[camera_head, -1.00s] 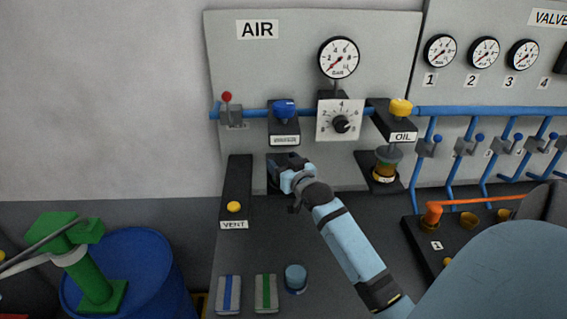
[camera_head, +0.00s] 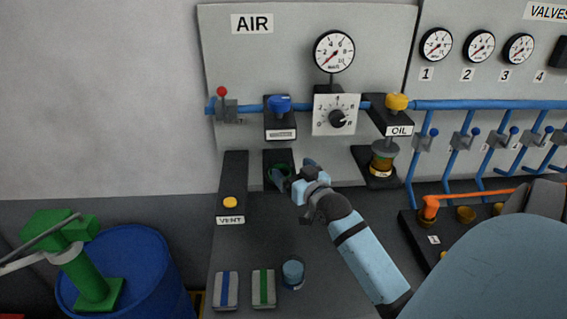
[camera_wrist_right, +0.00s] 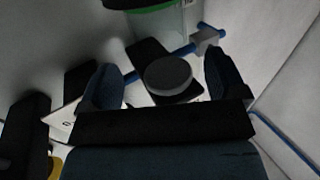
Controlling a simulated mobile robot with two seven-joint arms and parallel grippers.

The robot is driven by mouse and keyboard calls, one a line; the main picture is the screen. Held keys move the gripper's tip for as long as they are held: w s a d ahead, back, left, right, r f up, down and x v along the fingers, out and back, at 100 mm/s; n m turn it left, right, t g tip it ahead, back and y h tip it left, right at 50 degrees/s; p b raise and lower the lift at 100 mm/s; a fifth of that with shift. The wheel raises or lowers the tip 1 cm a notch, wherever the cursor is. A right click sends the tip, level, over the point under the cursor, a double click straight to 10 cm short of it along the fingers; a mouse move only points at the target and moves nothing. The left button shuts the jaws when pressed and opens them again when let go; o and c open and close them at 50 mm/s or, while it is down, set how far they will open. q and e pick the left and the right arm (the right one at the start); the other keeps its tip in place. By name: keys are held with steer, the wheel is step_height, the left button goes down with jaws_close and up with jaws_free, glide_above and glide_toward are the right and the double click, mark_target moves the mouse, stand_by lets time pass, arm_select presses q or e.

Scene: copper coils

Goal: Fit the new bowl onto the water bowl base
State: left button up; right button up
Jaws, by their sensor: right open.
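The water bowl base is the black block with a blue knob (camera_head: 279,118) on the AIR panel. A green-ringed part (camera_head: 280,168) sits in the black recess below it, partly hidden by my gripper. In the right wrist view, a clear bowl with a green rim (camera_wrist_right: 168,22) is cut off at the top. I cannot tell which bowl is the new one. My right gripper (camera_head: 294,177) is open, just right of the green ring. In the wrist view its fingers (camera_wrist_right: 160,85) are apart, with a grey disc (camera_wrist_right: 168,76) beyond them.
A pale blue cup (camera_head: 293,272) and two striped blocks (camera_head: 244,289) lie on the bench. The OIL unit (camera_head: 383,157) stands right, the dial (camera_head: 337,117) beside the base, and the VENT block (camera_head: 232,185) left. A blue drum (camera_head: 125,270) is far left.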

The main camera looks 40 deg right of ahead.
steer(key=v, duration=0.4)
steer(key=shift+s+a, duration=0.1)
steer(key=shift+s, duration=0.3)
